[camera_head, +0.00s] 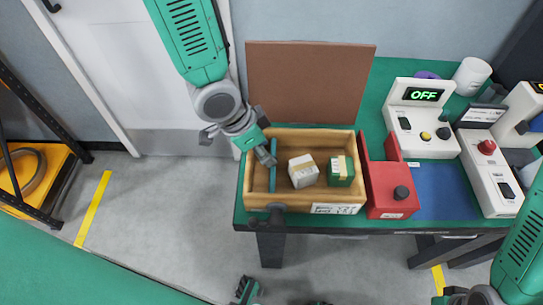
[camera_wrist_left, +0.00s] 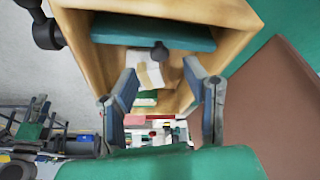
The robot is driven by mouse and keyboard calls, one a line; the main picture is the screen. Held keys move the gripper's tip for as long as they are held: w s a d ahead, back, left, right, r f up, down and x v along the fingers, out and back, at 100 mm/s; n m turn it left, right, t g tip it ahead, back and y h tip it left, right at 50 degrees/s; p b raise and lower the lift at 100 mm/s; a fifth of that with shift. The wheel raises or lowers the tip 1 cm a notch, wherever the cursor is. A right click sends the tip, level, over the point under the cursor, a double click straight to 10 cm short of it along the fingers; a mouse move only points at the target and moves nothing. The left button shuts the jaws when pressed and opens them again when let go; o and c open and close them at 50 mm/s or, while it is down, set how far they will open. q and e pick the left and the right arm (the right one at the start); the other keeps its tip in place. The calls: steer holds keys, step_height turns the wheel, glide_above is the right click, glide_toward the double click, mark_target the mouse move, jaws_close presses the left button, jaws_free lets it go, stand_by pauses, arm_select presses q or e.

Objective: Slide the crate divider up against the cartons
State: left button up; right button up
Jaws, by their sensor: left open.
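The wooden crate (camera_head: 347,198) stands on the green bench. The teal crate divider (camera_head: 272,177) stands upright across it, near its left end. A white carton (camera_head: 303,171) and a green carton (camera_head: 341,171) with a tan strip sit in the crate, right of the divider, with a gap before the white one. My left gripper (camera_head: 264,150) is over the crate's far left part, by the divider's far end. The left wrist view shows its fingers (camera_wrist_left: 165,95) open and empty, with the divider (camera_wrist_left: 150,34) and its dark knob ahead. Contact is unclear.
A brown panel (camera_head: 305,85) stands behind the crate. A red fixture (camera_head: 388,185) stands close to its right end, with the OFF box (camera_head: 421,120) and a white control box (camera_head: 488,170) beyond. Green and dark parts at the bottom edge are cut off.

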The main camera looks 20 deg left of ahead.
mark_target(273, 167)
arm_select(q)
steer(key=shift+x, duration=2.1)
jaws_close()
